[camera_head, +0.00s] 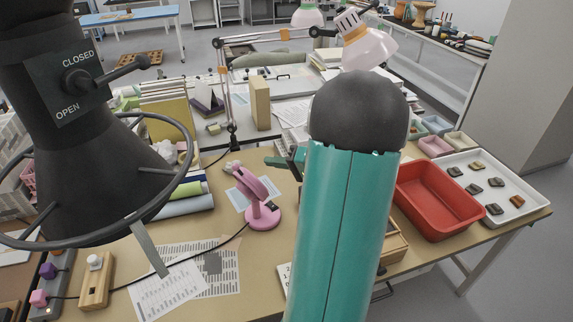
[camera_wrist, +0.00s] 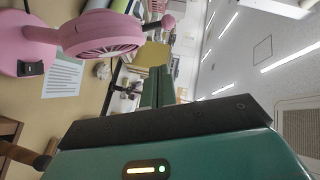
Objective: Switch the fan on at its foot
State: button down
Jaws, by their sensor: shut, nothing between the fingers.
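The pink desk fan (camera_head: 247,183) stands on the table left of my teal arm, its round foot (camera_head: 263,217) flat on the top. A dark switch (camera_head: 273,208) sits on the foot. In the wrist view, turned sideways, the fan head (camera_wrist: 100,35) is at upper left, with the foot (camera_wrist: 14,52) and black switch (camera_wrist: 31,69) at the left edge. My gripper (camera_head: 277,162) is beside and behind the fan, partly hidden by my arm. Its green fingers (camera_wrist: 158,88) are shut and empty, apart from the fan. Whether the switch is on cannot be told.
A black fume hood (camera_head: 110,185) with a ring and lever hangs at left. A lamp (camera_head: 366,48) reaches over from behind. Papers (camera_head: 195,280) and a wooden block with a knob (camera_head: 96,280) lie in front left. A red tray (camera_head: 438,200) and white tray (camera_head: 505,205) stand right.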

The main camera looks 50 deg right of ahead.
aim_at(240, 171)
jog(key=w+a, duration=0.1)
jog(key=w+a+f, duration=0.1)
jog(key=w+a, duration=0.1)
jog(key=w, duration=0.1)
jog(key=shift+a+f, duration=0.25)
jog(key=shift+f, duration=0.05)
jog(key=shift+w+a+f, duration=0.2)
jog(key=shift+w+a, duration=0.05)
jog(key=shift+a, duration=0.05)
jog(key=shift+a, duration=0.1)
jog(key=shift+w+a+f, duration=0.1)
jog(key=shift+w+a, duration=0.05)
jog(key=shift+a, duration=0.3)
jog(key=shift+w+a+f, duration=0.1)
jog(key=shift+w+a, duration=0.05)
jog(key=shift+a, duration=0.25)
jog(key=shift+d, duration=0.15)
